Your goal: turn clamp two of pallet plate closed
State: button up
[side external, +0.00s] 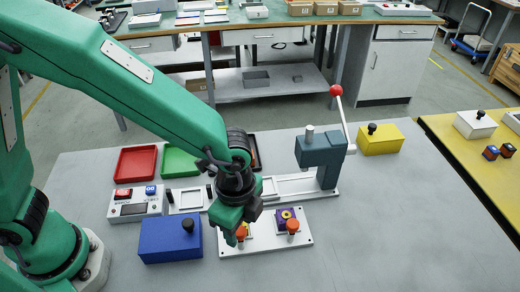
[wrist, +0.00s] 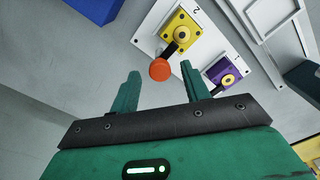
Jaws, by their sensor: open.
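The white pallet plate (side external: 264,244) lies on the grey table and also shows in the wrist view (wrist: 212,42). Clamp two (wrist: 181,34), by the mark 2, is a yellow block with a dark arm ending in an orange knob (wrist: 160,70). Clamp one (wrist: 226,77) is a purple block with a yellow disc, by the mark 1; its orange knob (side external: 292,227) shows in the side view. My gripper (side external: 240,220) is open above clamp two and partly hides it there. In the wrist view the orange knob appears between my fingertips; contact cannot be told.
A blue box (side external: 170,239) stands left of the plate. Behind are a control box (side external: 136,206), a red tray (side external: 136,163), a green tray (side external: 180,162) and a toggle press (side external: 322,157) with a red-ball lever. A yellow box (side external: 380,140) stands at right. The right front table is clear.

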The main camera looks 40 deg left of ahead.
aim_at(240, 231)
jog(key=shift+r, duration=3.7)
jog(key=s+a+r+n+t, duration=0.1)
jog(key=a+r+n+t, duration=0.1)
jog(key=a+n, duration=0.3)
jog(key=s+a+r+n+t, duration=0.1)
jog(key=a+r+n, duration=0.3)
jog(key=a, duration=0.8)
jog(key=s+a+r+n+t, duration=0.2)
jog(key=a+r+n, duration=0.2)
jog(key=a+n, duration=0.3)
jog(key=shift+s+a+n+t, duration=0.3)
jog(key=shift+s+a, duration=0.1)
jog(key=shift+a, duration=0.5)
